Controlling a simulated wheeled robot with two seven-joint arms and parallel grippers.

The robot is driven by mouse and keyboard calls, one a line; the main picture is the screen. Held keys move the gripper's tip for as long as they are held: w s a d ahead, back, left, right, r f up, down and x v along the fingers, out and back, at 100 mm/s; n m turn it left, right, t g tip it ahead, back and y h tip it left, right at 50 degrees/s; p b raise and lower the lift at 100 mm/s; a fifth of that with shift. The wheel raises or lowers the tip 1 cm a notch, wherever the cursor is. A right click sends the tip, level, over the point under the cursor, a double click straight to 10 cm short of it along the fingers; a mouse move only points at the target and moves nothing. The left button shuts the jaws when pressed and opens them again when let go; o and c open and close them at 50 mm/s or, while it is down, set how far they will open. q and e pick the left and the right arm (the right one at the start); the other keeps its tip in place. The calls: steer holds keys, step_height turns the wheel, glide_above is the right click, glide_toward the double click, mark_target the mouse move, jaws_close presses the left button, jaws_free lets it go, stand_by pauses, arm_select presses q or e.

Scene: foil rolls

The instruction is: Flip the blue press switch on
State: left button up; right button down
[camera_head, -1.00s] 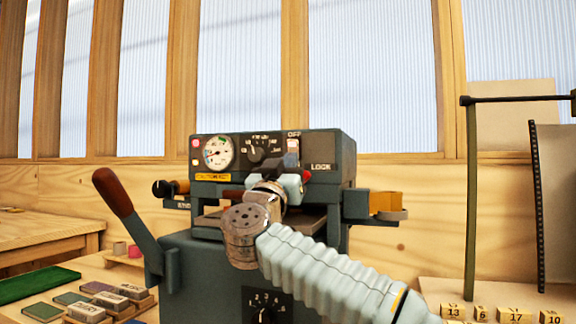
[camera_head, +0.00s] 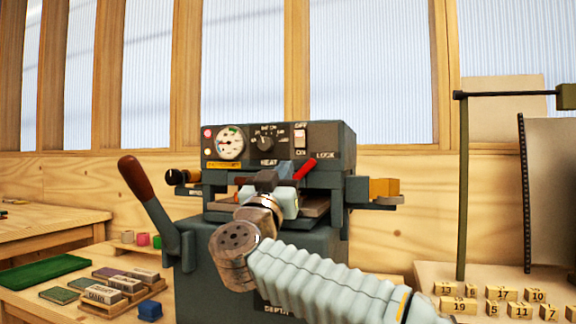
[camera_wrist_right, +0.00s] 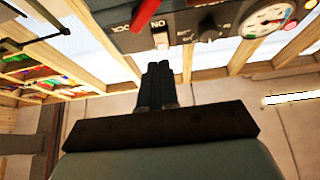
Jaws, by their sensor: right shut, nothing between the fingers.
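The blue-grey press (camera_head: 220,265) stands in the middle of the head view, with a dark control panel on top. Its pale rocker switch (camera_head: 300,138) sits at the panel's right, between the OFF and ON labels. It also shows in the right wrist view (camera_wrist_right: 161,40), just beyond my fingertips. I cannot tell for sure which side of it is pressed in. My right gripper (camera_head: 287,172) is shut and empty, in front of the press and below the switch. In the wrist view its dark fingers (camera_wrist_right: 157,68) lie together, apart from the panel. My left gripper is not in view.
A red lever (camera_head: 305,170) sits under the panel close to my right gripper. A gauge (camera_head: 230,143) and a dial (camera_head: 266,144) are left of the switch. A long brown-handled lever (camera_head: 137,178) rises at the press's left. Numbered blocks (camera_head: 500,294) lie at the right.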

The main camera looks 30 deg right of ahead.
steer(key=shift+s+a+f+b, duration=0.2)
steer(key=shift+s+a+f, duration=0.35)
steer(key=shift+f, duration=0.2)
steer(key=shift+s+a+f+b, duration=0.2)
steer(key=shift+s+a+f, duration=0.3)
steer(key=shift+f, duration=0.25)
